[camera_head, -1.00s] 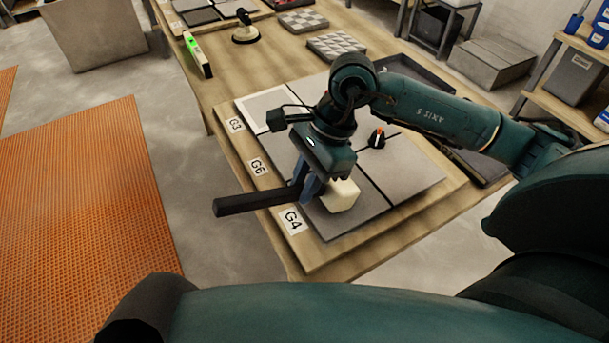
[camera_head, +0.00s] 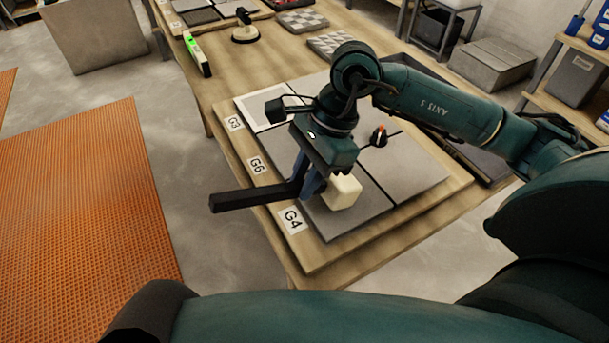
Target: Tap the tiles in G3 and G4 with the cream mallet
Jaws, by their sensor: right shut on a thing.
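My right gripper (camera_head: 311,186) is shut on the black handle (camera_head: 245,198) of the mallet, over the near left part of the tiled board. The mallet's cream head (camera_head: 343,191) is just above or on the grey tile beside the G4 label (camera_head: 292,220); I cannot tell if they touch. That G4 tile (camera_head: 352,222) is partly hidden by the head. My gripper and wrist hide part of the middle tiles. My left gripper is not in view.
The G6 label (camera_head: 256,166) lies between G3 and G4. A small black knob with an orange top (camera_head: 379,136) stands on the tiles. A green level (camera_head: 197,54), a suction cup tool (camera_head: 245,30) and tile samples (camera_head: 335,44) lie farther back on the table.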

